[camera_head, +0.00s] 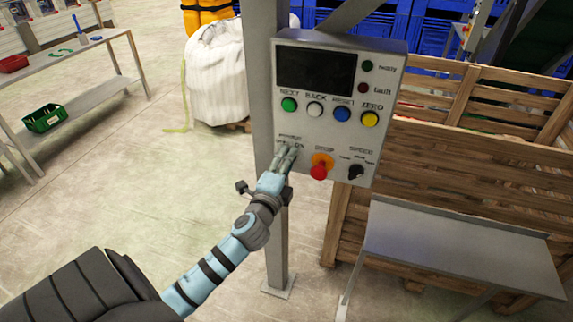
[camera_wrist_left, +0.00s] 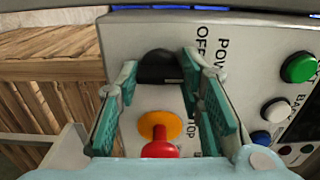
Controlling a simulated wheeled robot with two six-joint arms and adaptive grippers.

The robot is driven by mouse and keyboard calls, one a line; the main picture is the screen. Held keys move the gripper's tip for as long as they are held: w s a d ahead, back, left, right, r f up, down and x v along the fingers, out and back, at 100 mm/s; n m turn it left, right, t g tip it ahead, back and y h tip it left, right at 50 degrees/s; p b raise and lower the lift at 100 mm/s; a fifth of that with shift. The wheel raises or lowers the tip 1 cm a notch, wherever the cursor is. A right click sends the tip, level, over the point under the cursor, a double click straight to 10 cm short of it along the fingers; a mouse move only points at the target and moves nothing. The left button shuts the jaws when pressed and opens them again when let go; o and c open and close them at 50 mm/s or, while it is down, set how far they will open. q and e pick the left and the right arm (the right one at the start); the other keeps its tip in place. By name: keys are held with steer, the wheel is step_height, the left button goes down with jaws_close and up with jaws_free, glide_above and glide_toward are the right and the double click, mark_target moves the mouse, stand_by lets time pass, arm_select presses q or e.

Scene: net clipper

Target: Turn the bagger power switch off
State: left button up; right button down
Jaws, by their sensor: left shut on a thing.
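The bagger control panel (camera_head: 330,110) is a grey box on a metal post. Its black power switch knob (camera_wrist_left: 160,66) shows in the left wrist view beside the printed words POWER and OFF. My left gripper (camera_head: 285,157) reaches the panel's lower left corner in the head view, where its fingers hide the switch. In the left wrist view the teal fingers of this gripper (camera_wrist_left: 160,82) stand on both sides of the knob, shut on it. Which way the knob points cannot be told. My right gripper is in neither view.
A red stop button (camera_head: 319,171) on an orange base sits close right of the switch, with a black speed knob (camera_head: 356,172) beyond. Coloured buttons run above. A wooden crate (camera_head: 460,150) and a grey metal sheet (camera_head: 460,245) are at right.

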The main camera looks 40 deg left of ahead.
arm_select(q)
steer(key=n+b, duration=0.2)
steer(key=n, duration=0.6)
steer(key=shift+f+n, duration=0.1)
steer(key=shift+n, duration=0.2)
stand_by(0.4)
steer(key=o, duration=1.2)
steer(key=shift+c, duration=0.2)
steer(key=shift+s, duration=0.1)
steer(key=v, duration=1.2)
